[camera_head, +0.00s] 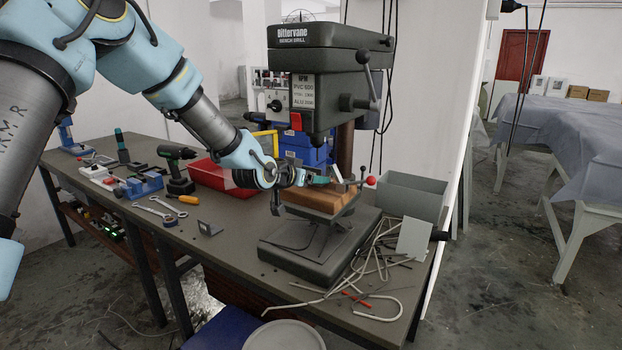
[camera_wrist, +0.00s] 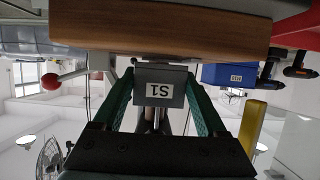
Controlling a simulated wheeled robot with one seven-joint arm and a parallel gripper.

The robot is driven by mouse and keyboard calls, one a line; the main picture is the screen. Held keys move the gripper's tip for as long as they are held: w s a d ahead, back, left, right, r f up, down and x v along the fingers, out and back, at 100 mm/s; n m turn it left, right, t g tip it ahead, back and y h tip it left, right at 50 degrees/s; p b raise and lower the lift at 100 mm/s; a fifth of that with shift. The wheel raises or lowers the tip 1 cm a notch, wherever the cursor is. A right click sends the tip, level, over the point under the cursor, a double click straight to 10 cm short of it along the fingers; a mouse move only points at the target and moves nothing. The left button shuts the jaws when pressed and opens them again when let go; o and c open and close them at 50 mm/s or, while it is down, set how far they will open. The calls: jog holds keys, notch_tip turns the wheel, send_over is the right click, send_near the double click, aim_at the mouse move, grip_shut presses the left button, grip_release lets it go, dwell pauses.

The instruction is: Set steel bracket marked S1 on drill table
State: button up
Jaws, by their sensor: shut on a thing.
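The grey steel bracket (camera_wrist: 174,74) with a white S1 label sits between the green fingers of my gripper (camera_wrist: 159,92) in the wrist view, which looks upside down. My gripper is shut on it. In the head view my gripper (camera_head: 319,181) is at the drill, just over the wooden block (camera_head: 318,202) on the drill table (camera_head: 335,220). The wooden block (camera_wrist: 160,30) also spans the top of the wrist view, close to the bracket. I cannot tell whether the bracket touches the wood. The bracket is small and partly hidden in the head view.
The drill head (camera_head: 328,85) hangs above my gripper. A red-knobbed lever (camera_head: 370,180) is close on the right. A grey bin (camera_head: 411,197), a pale plate (camera_head: 413,239) and bent rods (camera_head: 375,268) are to the right. Another small bracket (camera_head: 209,229) lies on the bench.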

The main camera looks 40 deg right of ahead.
jog(key=shift+f+b, duration=0.35)
jog(key=shift+f, duration=0.05)
dwell(0.4)
jog(key=o, duration=1.6)
jog(key=shift+a, duration=0.1)
jog(key=shift+s+a+r, duration=0.15)
jog(key=shift+s+a, duration=0.25)
jog(key=shift+a, duration=1)
jog(key=shift+s+a+r, duration=0.2)
jog(key=shift+s+a, duration=0.15)
jog(key=shift+a, duration=1.1)
jog(key=shift+s+a+r, duration=0.15)
jog(key=shift+s+a, duration=0.25)
jog(key=shift+a, duration=1)
